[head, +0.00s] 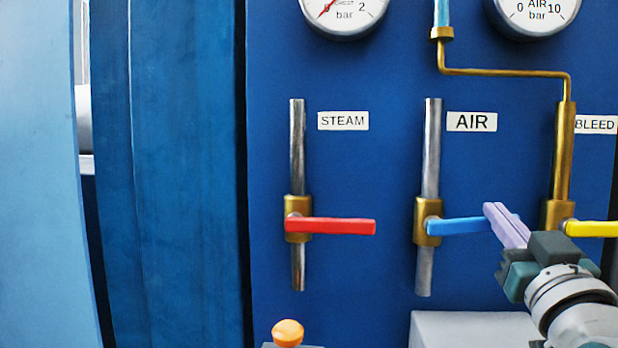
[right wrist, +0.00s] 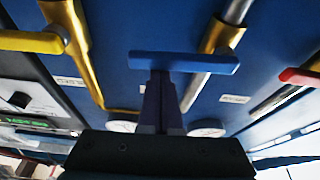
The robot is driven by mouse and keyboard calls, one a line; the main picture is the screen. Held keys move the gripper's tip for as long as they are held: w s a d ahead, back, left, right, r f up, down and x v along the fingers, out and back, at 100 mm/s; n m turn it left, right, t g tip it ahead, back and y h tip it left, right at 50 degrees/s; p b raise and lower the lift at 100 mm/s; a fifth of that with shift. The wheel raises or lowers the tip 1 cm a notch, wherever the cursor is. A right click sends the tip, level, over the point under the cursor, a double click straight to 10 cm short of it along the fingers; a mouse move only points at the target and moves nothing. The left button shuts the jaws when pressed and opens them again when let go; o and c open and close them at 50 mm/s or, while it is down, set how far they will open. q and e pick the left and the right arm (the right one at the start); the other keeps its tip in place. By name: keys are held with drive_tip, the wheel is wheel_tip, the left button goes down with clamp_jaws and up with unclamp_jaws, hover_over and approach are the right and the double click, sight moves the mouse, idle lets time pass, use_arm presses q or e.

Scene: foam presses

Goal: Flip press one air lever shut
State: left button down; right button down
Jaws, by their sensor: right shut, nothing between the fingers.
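The blue air lever (head: 460,226) points level to the right from its brass valve (head: 427,222) on a vertical metal pipe under the AIR label (head: 471,122). My right gripper (head: 495,210) has its pale purple fingers shut and empty, at the lever's free end, partly covering it. In the right wrist view the blue lever (right wrist: 185,63) lies across the closed fingertips (right wrist: 160,78). They look very close, but I cannot tell whether they touch. My left gripper is not in view.
The red steam lever (head: 340,226) points level to the right, left of the air lever. The yellow bleed lever (head: 592,229) is close to the right of my gripper. A grey box (head: 465,328) and an orange knob (head: 288,333) are below. Gauges (head: 535,12) sit above.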

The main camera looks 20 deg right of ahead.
drive_tip(key=shift+f+m, duration=0.4)
drive_tip(key=shift+m, duration=0.2)
drive_tip(key=shift+h, duration=0.3)
wheel_tip(320, 180, up, 6)
drive_tip(key=f+p, duration=0.1)
drive_tip(key=p, duration=0.4)
drive_tip(key=b+v, duration=0.3)
drive_tip(key=v, duration=0.7)
drive_tip(key=shift+f, duration=0.45)
